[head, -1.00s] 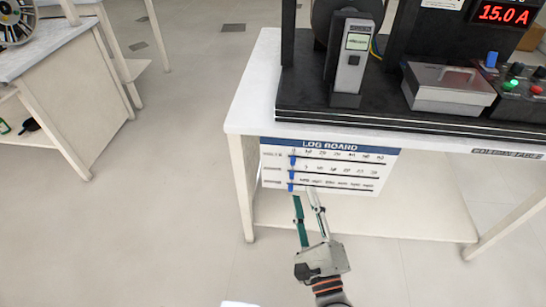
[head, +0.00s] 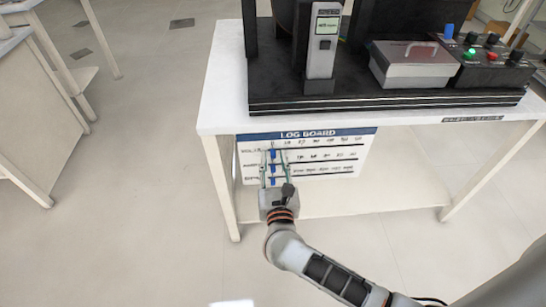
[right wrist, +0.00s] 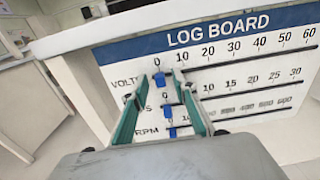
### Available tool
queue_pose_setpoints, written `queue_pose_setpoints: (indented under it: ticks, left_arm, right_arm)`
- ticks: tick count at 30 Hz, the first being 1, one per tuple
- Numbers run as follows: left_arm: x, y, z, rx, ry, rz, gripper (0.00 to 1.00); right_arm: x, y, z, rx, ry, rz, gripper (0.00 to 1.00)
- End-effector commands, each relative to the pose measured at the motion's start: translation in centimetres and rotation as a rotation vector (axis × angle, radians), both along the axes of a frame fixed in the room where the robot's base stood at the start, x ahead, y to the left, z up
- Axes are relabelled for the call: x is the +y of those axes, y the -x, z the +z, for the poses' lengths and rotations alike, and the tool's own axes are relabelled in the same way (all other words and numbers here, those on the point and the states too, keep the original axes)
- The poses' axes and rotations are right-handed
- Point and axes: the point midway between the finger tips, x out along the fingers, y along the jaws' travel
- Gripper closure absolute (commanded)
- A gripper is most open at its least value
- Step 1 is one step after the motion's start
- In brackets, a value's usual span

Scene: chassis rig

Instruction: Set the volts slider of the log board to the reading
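The log board (head: 330,170) hangs on the front of the table, with a blue header and three scale rows. The volts slider (right wrist: 160,79) is a blue tab at the 0 end of the top row, marked 0 to 60. Two more blue sliders, on the amps row (right wrist: 167,111) and the RPM row (right wrist: 172,132), also stand at their left ends. My right gripper (head: 274,156) is open at the board, its green-edged fingers either side of the slider column; I cannot tell if they touch. In the right wrist view the gripper (right wrist: 162,80) straddles the volts slider. My left gripper is not in view.
A handheld meter (head: 321,50) stands upright on the black rig base (head: 400,99); its small display is too small to read. A grey lidded box (head: 415,65) and a control box with knobs (head: 490,65) stand to its right. The table top (head: 222,90) overhangs the board.

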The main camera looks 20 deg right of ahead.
Motion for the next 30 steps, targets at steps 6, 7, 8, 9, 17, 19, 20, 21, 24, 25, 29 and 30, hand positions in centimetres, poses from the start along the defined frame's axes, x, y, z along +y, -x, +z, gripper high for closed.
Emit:
queue_pose_setpoints:
  ticks: [6, 7, 8, 9, 17, 19, 20, 21, 24, 25, 29, 30]
  left_arm:
    - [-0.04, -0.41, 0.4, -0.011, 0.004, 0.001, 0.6]
    - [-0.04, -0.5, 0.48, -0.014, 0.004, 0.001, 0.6]
    - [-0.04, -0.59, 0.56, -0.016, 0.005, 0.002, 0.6]
    - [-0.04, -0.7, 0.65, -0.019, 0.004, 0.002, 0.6]
    - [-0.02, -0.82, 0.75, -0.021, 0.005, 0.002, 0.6]
    - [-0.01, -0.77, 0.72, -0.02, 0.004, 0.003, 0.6]
    - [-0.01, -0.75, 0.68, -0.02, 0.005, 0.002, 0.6]
    - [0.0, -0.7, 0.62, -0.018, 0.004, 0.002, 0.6]
    - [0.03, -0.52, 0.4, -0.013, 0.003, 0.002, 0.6]
    - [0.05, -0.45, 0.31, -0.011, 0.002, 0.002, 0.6]
    - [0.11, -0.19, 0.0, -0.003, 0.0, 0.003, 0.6]
    - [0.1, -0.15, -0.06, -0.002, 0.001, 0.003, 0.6]
  right_arm:
    - [-0.33, -1.06, -0.01, 0.0, 0.001, 0.0, 0.72]
    - [-0.33, -1.08, 0.0, 0.0, 0.0, 0.0, 0.72]
    - [-0.33, -1.09, 0.0, 0.0, 0.0, 0.0, 0.72]
    - [-0.34, -1.08, 0.01, 0.0, 0.0, 0.0, 0.72]
    - [-0.34, -1.05, 0.0, 0.0, 0.001, 0.0, 1.0]
    - [-0.34, -1.05, 0.01, 0.0, 0.001, 0.0, 1.0]
    - [-0.34, -1.04, 0.0, 0.0, 0.001, 0.0, 1.0]
    - [-0.34, -1.04, 0.0, 0.0, 0.001, 0.0, 1.0]
    - [-0.35, -1.02, -0.02, 0.0, 0.001, 0.0, 1.0]
    - [-0.36, -1.02, -0.03, 0.001, 0.002, 0.0, 1.0]
    - [-0.41, -0.97, -0.09, 0.002, 0.002, -0.001, 1.0]
    - [-0.45, -0.96, -0.11, 0.002, 0.002, -0.001, 1.0]
